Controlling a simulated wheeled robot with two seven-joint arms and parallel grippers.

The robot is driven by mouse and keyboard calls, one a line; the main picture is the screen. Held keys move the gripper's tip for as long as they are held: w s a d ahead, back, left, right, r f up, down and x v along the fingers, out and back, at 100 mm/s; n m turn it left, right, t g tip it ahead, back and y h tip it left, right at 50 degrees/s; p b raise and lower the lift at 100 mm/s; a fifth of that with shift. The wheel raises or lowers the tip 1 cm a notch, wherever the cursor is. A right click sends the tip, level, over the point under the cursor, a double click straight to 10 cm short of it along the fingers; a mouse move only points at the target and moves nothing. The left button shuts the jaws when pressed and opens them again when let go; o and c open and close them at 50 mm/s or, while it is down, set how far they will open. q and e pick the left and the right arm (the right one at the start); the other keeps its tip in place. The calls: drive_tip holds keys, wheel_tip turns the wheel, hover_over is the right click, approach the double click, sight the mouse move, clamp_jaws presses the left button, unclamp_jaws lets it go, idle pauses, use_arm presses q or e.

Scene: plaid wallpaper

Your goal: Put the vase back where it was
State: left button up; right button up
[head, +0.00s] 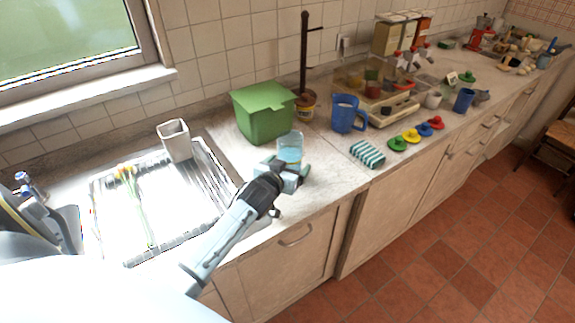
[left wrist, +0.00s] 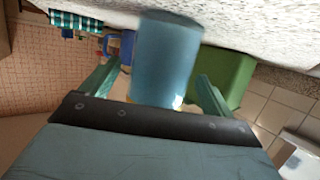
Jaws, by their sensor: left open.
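A clear blue cylindrical vase (head: 290,148) stands upright on the counter in front of the green box. My left gripper (head: 288,173) is at its lower part. In the left wrist view the vase (left wrist: 165,60) shows between the two spread fingers of my left gripper (left wrist: 158,90), with a gap visible on each side. The gripper is open; the vase's base is hidden behind it in the head view. Flowers with thin stems (head: 135,200) lie on the bright drainboard. My right gripper is not in view.
A striped teal and white block (head: 367,154) lies near the front edge. A grey square container (head: 175,141) stands behind the drainboard (head: 205,185).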

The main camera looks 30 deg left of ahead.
use_arm(q)
drive_tip(key=shift+r, duration=0.1)
drive_tip(key=shift+s+r, duration=0.1)
drive_tip(key=shift+s, duration=0.05)
drive_tip(key=p+v, duration=0.1)
drive_tip(key=v, duration=1)
drive_tip(key=shift+s+r, duration=0.15)
drive_tip(key=shift+s, duration=0.2)
drive_tip(key=shift+d, duration=0.1)
